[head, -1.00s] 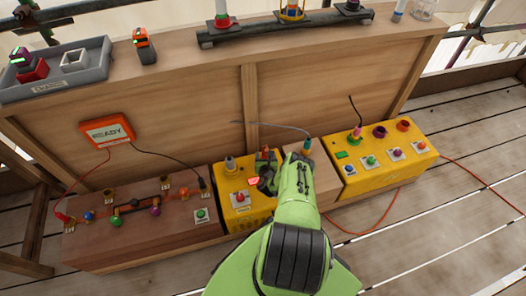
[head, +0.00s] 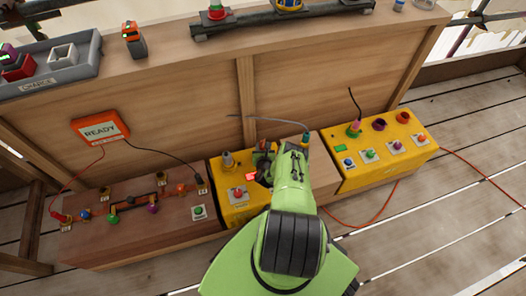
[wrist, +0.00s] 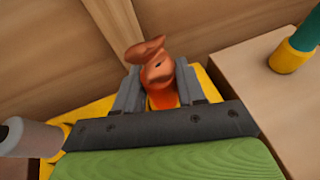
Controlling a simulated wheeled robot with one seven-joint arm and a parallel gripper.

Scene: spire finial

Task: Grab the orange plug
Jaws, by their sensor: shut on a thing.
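The orange plug (wrist: 158,72) stands between the two grey fingers of my gripper (wrist: 159,88) in the wrist view. The fingers are shut on its lower part, and its forked top rises above them. It sits over the left yellow box (head: 228,200); I cannot tell whether it is still seated there. In the head view my gripper (head: 264,164) is at the back of this box, and my wrist hides most of the plug.
A grey plug (wrist: 30,138) stands left of my gripper. A teal plug with a yellow collar (wrist: 297,47) stands to the right. A right yellow box (head: 385,160) holds buttons and sockets. An orange READY display (head: 100,130) hangs on the wooden back panel (head: 180,110).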

